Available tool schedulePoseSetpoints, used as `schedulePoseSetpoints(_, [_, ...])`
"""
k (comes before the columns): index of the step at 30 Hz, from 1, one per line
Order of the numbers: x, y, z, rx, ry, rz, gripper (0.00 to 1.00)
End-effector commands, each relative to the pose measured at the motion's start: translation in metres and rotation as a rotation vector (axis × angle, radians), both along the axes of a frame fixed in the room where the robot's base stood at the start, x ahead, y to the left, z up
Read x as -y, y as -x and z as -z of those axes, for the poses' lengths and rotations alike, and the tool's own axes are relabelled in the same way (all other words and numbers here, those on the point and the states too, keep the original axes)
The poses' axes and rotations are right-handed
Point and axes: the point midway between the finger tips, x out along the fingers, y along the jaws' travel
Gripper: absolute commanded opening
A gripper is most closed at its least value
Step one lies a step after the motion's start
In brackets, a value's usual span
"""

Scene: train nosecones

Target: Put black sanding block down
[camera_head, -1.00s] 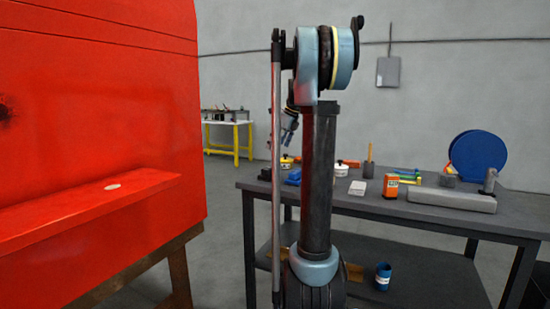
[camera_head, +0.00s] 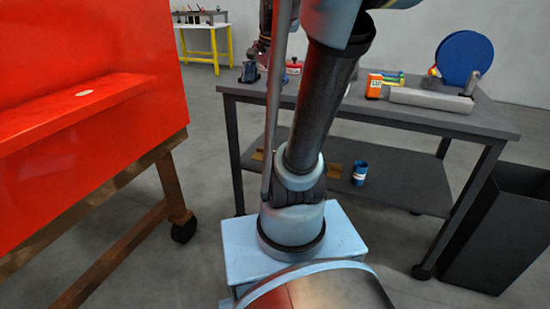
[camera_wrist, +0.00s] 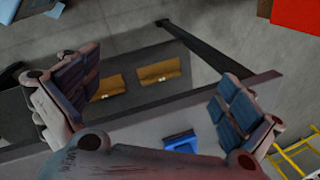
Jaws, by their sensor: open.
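My gripper (camera_wrist: 158,85) is open in the wrist view, with its two blue-padded fingers wide apart and nothing held between them. It is above the front edge of the grey workbench (camera_head: 420,113). I cannot clearly pick out the black sanding block in either view. A small dark blue-black shape (camera_head: 248,72) shows at the bench's left end in the head view; it is too small to tell what it is. A blue object (camera_wrist: 181,143) lies on the bench top, partly cut off by my gripper in the wrist view.
A large red nosecone (camera_head: 85,90) stands at left on a wooden wheeled stand (camera_head: 172,190). The bench holds an orange box (camera_head: 374,85), a grey bar (camera_head: 430,98) and a blue disc (camera_head: 465,58). A blue can (camera_head: 360,173) stands on the lower shelf. A dark bin (camera_head: 505,230) is at right.

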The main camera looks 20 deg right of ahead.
Motion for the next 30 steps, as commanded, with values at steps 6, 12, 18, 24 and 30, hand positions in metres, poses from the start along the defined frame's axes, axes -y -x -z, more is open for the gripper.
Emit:
schedulePoseSetpoints(6, [-0.003, 0.072, 0.055, 0.043, 0.122, -0.356, 1.00])
schedulePoseSetpoints(12, [-0.001, 0.129, 0.111, 0.068, 0.233, -0.685, 1.00])
schedulePoseSetpoints(18, [0.003, 0.166, 0.156, 0.079, 0.314, -0.935, 1.00])
schedulePoseSetpoints(24, [0.008, 0.179, 0.173, 0.081, 0.346, -1.035, 1.00])
schedulePoseSetpoints(30, [0.008, 0.179, 0.174, 0.082, 0.347, -1.041, 1.00])
